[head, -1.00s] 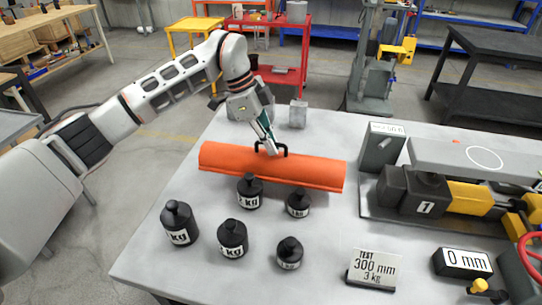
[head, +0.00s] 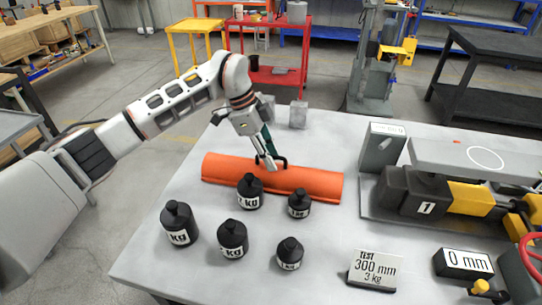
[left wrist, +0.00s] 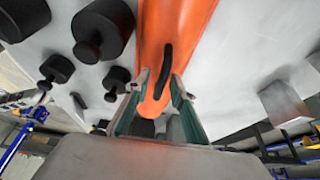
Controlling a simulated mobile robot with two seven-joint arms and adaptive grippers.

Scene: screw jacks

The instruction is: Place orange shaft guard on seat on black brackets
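The orange shaft guard (head: 225,172) is a long half-round cover with a black loop handle (head: 284,161) on top. It appears to lie on the white bench behind the black weights. My left gripper (head: 267,164) is at the handle. The guard (left wrist: 180,25) runs away beneath. I cannot clearly pick out the seat on black brackets. A dark block marked 1 (head: 426,208) sits in the machine at the right. My right gripper is not in view.
Several black kg weights (head: 179,226) stand just in front of the guard. A "TEST 300 mm 3 kg" sign (head: 375,268) and a "0 mm" block (head: 465,262) are at front right. A grey block (head: 298,115) stands behind. The bench's (head: 150,265) front left is clear.

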